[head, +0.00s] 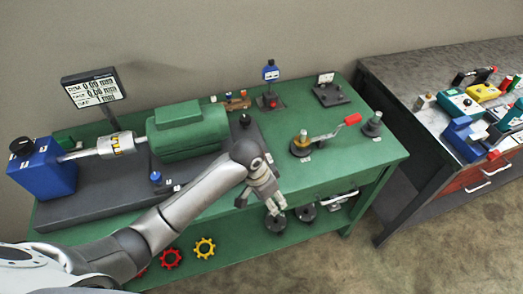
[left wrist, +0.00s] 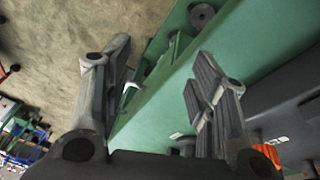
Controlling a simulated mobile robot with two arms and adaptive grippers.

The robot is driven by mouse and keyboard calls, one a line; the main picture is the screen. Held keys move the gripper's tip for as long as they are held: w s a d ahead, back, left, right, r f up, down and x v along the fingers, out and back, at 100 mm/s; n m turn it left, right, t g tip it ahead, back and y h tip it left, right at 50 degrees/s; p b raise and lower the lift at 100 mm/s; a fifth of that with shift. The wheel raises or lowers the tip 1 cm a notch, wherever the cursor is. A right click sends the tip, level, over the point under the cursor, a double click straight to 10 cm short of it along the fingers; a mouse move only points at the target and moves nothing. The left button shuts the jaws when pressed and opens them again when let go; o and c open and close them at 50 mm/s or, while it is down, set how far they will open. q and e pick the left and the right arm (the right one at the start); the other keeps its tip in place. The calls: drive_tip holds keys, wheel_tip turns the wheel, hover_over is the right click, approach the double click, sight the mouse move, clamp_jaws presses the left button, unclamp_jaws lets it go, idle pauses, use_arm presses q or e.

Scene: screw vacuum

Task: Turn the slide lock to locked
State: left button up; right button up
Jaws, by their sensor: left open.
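My left gripper (head: 276,204) hangs over the front edge of the green bench (head: 370,165) in the head view. In the left wrist view its two fingers (left wrist: 160,70) are spread apart with nothing between them. Beyond them is the green bench edge (left wrist: 158,100). A small dark knob (head: 240,202) stands near the front edge, left of the gripper; a white label is by it in the left wrist view. I cannot tell for sure which part is the slide lock, or its position. My right gripper is not in view.
A green motor (head: 188,130) and blue unit (head: 42,167) stand at the left. Gears (head: 204,248) and dark discs (head: 275,222) lie on the lower shelf. A second table (head: 400,75) holds several coloured devices.

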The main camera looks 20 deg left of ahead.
use_arm(q)
drive_tip(key=w+a+r+g+y, duration=0.1)
drive_tip(key=w+a+r, duration=0.3)
drive_tip(key=w+r, duration=0.25)
drive_tip(key=w+a+r+y, duration=0.2)
drive_tip(key=w+a+r, duration=0.1)
drive_tip(key=w+r, duration=0.4)
drive_tip(key=shift+m, duration=0.4)
drive_tip(key=f, duration=0.3)
drive_tip(key=f+p, duration=0.1)
drive_tip(key=f, duration=0.2)
drive_tip(key=s+f+p, duration=0.1)
drive_tip(key=f, duration=0.2)
drive_tip(key=shift+f, duration=0.15)
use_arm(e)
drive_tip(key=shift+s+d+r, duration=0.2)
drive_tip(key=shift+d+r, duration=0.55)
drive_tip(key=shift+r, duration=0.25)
use_arm(q)
drive_tip(key=c, duration=1)
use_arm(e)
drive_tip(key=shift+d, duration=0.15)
